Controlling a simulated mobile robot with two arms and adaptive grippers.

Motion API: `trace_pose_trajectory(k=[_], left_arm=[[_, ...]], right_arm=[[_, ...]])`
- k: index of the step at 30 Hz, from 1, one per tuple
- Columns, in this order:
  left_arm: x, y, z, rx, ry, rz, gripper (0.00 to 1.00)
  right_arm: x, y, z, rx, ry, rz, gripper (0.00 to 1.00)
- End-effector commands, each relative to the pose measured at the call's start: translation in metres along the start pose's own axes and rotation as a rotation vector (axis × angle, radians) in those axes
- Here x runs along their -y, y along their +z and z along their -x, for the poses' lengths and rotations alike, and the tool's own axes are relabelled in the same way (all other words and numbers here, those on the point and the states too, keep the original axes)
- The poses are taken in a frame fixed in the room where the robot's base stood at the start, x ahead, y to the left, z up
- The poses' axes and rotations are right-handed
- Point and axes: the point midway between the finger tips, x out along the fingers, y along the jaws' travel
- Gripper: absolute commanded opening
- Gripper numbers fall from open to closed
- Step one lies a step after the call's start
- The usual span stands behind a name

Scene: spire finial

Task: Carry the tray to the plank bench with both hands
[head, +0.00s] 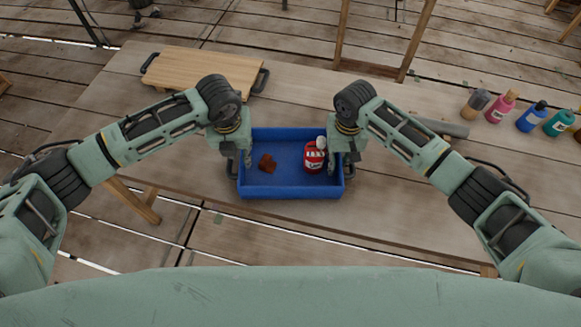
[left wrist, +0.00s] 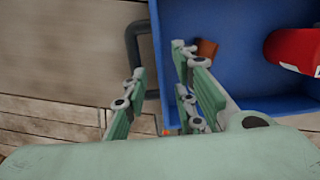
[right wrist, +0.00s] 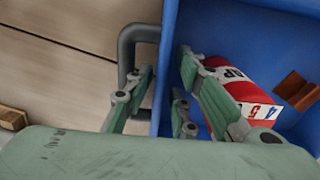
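The blue tray (head: 290,192) stands on the long wooden table, with a dark handle at each short end. It holds a red and white container (head: 314,158) and a small brown piece (head: 267,162). My left gripper (head: 246,160) is at the tray's left end. In the left wrist view its fingers (left wrist: 158,75) are apart, on either side of the tray wall and the handle (left wrist: 133,45). My right gripper (head: 334,158) is at the right end. In the right wrist view its fingers (right wrist: 163,80) are apart around the wall and handle (right wrist: 127,45).
A wooden board with dark handles (head: 200,68) lies on the table (head: 100,110) at the back left. Several paint bottles (head: 531,117) stand at the right, and a grey rod (head: 445,128) lies nearer. Wooden legs (head: 415,40) rise behind the table.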

Motion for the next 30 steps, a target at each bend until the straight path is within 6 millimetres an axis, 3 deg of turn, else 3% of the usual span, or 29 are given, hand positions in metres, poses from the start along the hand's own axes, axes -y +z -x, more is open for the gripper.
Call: trace_pose_trajectory(k=[4,11,24,30], left_arm=[[0.000,0.000,0.017,0.000,0.000,0.000,0.26],[0.000,0.000,0.026,-0.001,0.000,0.000,0.26],[0.000,0.000,0.025,-0.001,0.000,0.000,0.26],[0.000,0.000,0.025,-0.001,0.000,0.000,0.26]], right_arm=[[-0.001,0.000,0.000,0.001,0.002,-0.001,0.26],[0.000,-0.001,0.011,-0.001,0.000,0.000,0.26],[0.001,-0.001,0.097,-0.002,-0.001,0.000,0.26],[0.000,0.000,0.117,0.000,0.000,0.000,0.26]])
